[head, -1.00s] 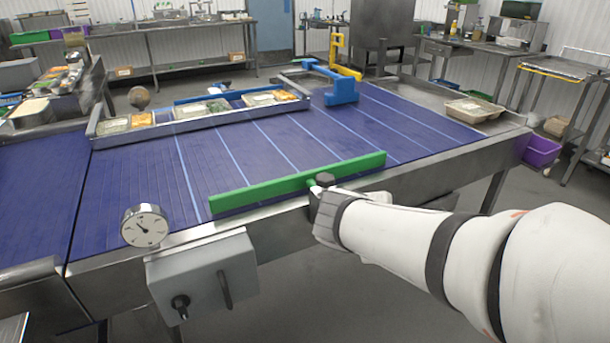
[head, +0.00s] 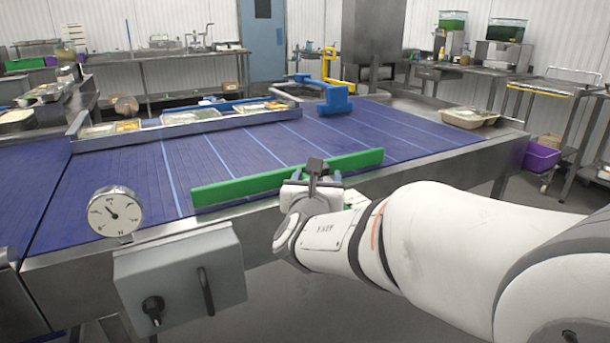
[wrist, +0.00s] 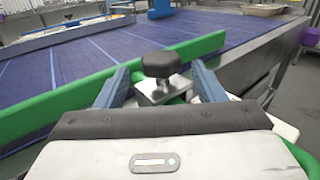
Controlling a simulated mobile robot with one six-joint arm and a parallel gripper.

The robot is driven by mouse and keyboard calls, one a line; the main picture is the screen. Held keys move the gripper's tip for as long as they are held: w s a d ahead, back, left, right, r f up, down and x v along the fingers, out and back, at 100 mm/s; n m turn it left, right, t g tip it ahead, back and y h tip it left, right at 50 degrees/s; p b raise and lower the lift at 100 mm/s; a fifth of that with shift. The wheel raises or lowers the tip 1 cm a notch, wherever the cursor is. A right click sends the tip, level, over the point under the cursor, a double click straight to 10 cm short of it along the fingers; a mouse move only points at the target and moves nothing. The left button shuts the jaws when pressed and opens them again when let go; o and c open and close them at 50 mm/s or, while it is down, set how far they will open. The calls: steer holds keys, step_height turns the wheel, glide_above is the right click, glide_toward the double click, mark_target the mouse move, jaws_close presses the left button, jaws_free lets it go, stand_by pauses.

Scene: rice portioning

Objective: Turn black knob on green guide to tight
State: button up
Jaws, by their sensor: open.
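The green guide (head: 240,187) is a long bar lying along the near side of the blue belt; it also crosses the wrist view (wrist: 40,112). The black knob (wrist: 161,64) stands upright on a metal plate at the guide's near side, with a green part below it. It shows small in the head view (head: 316,165). My gripper (wrist: 161,80) is open, with one blue-grey finger on each side of the knob and visible gaps between. The knob's lower stem is partly hidden. In the head view my gripper (head: 311,178) is at the guide's near edge, its fingers largely hidden.
A dial gauge (head: 115,213) and a grey control box (head: 180,270) with a black knob and handle stand at the near left of the belt (head: 110,190). A blue clamp (head: 335,99) and tray-filled rail (head: 190,127) are farther back. The belt beyond the guide is clear.

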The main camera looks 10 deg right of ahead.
steer(key=shift+x, duration=1.85)
